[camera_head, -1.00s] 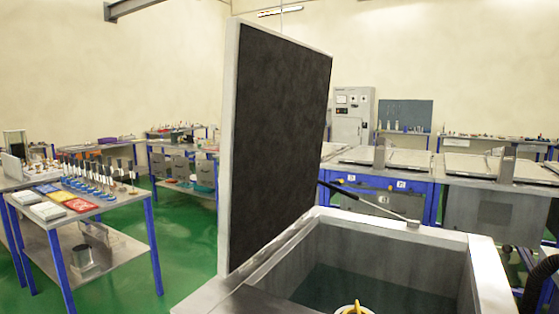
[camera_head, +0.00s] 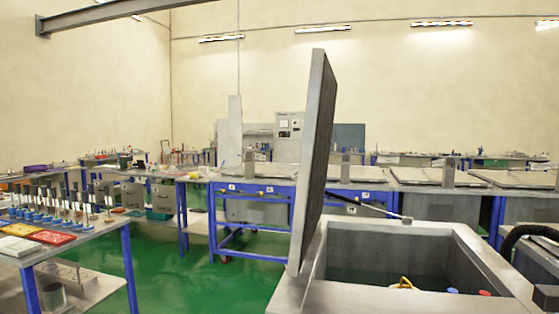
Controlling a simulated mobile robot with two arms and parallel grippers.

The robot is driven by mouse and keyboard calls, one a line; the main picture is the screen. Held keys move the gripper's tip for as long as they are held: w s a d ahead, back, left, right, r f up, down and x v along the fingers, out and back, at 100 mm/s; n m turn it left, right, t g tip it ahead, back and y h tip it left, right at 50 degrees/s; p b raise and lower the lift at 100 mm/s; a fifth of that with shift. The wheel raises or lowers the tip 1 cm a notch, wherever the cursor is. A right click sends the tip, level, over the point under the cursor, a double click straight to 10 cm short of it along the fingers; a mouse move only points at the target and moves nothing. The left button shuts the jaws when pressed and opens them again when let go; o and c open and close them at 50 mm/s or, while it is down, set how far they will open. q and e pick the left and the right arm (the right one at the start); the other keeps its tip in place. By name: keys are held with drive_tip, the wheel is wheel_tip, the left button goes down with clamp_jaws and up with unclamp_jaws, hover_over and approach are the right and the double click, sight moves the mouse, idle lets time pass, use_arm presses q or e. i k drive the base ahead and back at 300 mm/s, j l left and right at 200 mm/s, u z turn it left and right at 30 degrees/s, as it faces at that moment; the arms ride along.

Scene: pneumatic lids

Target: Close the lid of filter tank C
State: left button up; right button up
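An open grey tank (camera_head: 395,300) stands at the lower right of the head view. Its lid (camera_head: 316,150) stands upright on the tank's left edge, seen nearly edge-on, with its dark inner face turned to the right. A thin strut (camera_head: 375,207) runs from the lid to the tank's back rim. Inside the tank is dark water with a yellow-handled item (camera_head: 402,283) and small red and blue items (camera_head: 468,292). I cannot read a letter that marks this tank as C. Neither of my grippers is in view.
Closed tanks with flat lids (camera_head: 440,176) stand in a row behind. A black hose (camera_head: 522,238) curves at the right edge. A bench (camera_head: 95,240) with tools and coloured trays stands at the left. Green floor (camera_head: 190,285) is free between bench and tank.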

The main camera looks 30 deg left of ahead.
sight(323, 85)
drive_tip(key=i+j, duration=0.1)
drive_tip(key=j, duration=1.8)
drive_tip(key=i, duration=0.05)
